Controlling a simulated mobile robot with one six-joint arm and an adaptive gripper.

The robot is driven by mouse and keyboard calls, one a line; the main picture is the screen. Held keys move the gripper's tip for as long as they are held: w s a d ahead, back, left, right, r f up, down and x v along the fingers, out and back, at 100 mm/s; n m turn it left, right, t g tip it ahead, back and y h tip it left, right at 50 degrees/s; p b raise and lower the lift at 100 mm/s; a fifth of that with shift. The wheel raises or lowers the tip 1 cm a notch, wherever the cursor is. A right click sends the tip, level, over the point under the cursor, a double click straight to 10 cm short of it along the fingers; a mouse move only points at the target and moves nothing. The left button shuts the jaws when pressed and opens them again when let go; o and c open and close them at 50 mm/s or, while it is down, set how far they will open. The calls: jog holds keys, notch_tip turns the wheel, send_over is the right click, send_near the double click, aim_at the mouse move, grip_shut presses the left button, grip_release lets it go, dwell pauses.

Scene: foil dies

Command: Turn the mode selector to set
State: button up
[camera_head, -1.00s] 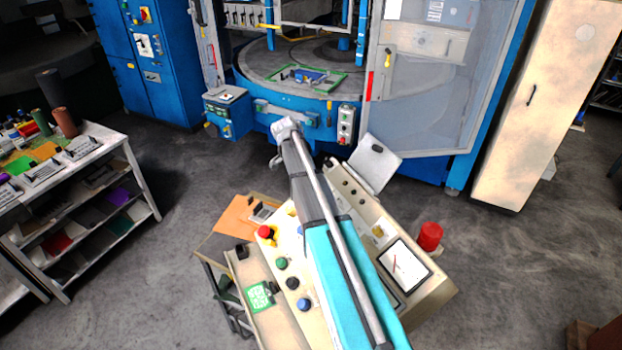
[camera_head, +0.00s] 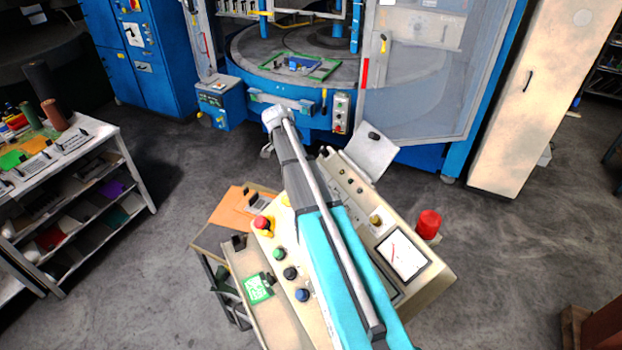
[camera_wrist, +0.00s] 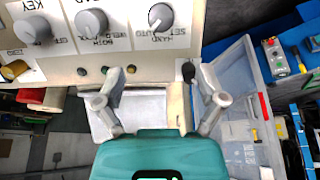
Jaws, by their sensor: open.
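In the head view my arm passes over the control console (camera_head: 428,278); the gripper and the selector cannot be made out there.
Two similar grey knobs (camera_wrist: 91,22) and (camera_wrist: 33,27) sit left of the selector. The blue machine (camera_head: 400,157) stands behind; open floor lies left.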

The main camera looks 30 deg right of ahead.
jog(key=shift+b+x, duration=5.8)
jog(key=shift+x, duration=0.7)
